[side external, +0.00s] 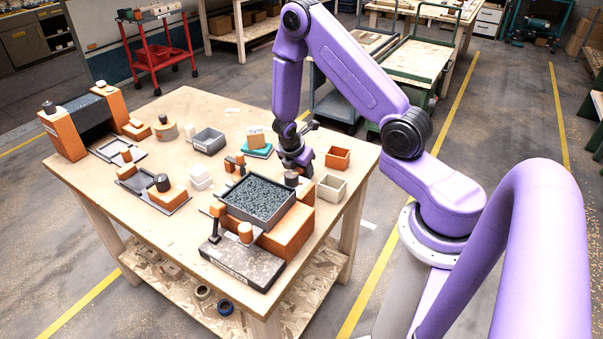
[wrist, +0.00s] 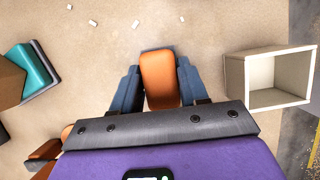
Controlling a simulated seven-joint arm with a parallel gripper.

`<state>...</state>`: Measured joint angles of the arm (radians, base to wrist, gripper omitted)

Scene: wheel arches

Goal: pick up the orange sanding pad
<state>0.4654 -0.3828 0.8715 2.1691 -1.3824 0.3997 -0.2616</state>
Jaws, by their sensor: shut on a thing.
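The orange sanding pad (wrist: 159,78) sits between the two blue-grey fingers of my gripper (wrist: 158,88) in the wrist view, and both fingers press on its sides. Bare tabletop shows around it; I cannot tell whether the pad touches the table. In the side external view my gripper (side external: 294,172) is low over the right part of the wooden table (side external: 130,215), behind the grit-filled tray. The pad is not clearly visible there.
A cream open box (wrist: 268,77) stands right of my gripper; it also shows in the side view (side external: 331,187). An orange open box (side external: 338,158) is behind it. A grey tray of dark grit (side external: 285,212) stands in front. A teal block (wrist: 37,70) lies left.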

